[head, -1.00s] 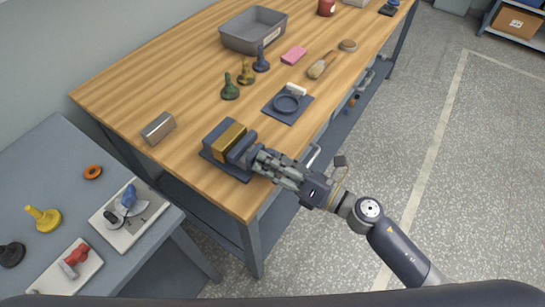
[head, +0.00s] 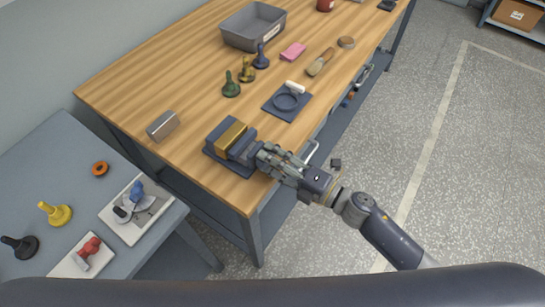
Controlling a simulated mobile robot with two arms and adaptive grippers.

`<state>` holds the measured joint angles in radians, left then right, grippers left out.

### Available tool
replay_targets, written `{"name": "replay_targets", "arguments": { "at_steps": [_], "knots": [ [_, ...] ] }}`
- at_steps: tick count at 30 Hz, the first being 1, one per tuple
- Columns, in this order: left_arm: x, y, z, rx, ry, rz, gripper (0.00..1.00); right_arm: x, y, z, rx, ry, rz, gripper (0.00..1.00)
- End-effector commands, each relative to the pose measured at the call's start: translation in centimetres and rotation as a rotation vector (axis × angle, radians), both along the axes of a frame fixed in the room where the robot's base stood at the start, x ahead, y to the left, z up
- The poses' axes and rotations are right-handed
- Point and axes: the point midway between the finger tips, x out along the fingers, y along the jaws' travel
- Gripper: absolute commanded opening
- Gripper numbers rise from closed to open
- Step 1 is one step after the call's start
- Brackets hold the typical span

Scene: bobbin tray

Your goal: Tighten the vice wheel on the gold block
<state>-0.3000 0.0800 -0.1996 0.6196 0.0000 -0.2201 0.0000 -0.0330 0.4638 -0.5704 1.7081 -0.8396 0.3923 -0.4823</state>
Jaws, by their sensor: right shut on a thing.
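The dark blue vice (head: 219,131) sits on the wooden bench near its front corner. The gold block (head: 230,137) stands between the vice jaws, with a jaw on each side of it. The vice wheel is at the right end of the vice and is mostly hidden by my right gripper (head: 262,155). My right gripper is shut on the wheel, its arm coming in from the lower right. My left gripper is not in view.
A silver block (head: 162,126) lies left of the vice on the wooden bench (head: 150,85). A dark plate with a ring (head: 287,102) lies right of it. Several bobbin-like pegs and a grey tray (head: 253,27) stand behind. A lower grey table (head: 60,160) holds stamps at left.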

Motion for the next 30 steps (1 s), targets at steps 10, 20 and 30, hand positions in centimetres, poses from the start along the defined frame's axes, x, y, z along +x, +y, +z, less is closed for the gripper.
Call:
{"name": "replay_targets", "arguments": {
  "at_steps": [10,20,30],
  "knots": [
    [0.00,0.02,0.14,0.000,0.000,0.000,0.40,0.06,-0.07,-0.04,0.015,0.022,-0.002,0.24],
    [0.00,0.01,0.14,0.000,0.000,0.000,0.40,0.05,-0.06,-0.04,0.014,0.021,-0.001,0.68],
    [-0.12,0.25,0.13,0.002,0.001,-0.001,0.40,-0.14,-0.23,-0.09,0.013,0.021,-0.001,0.68]
  ]
}}
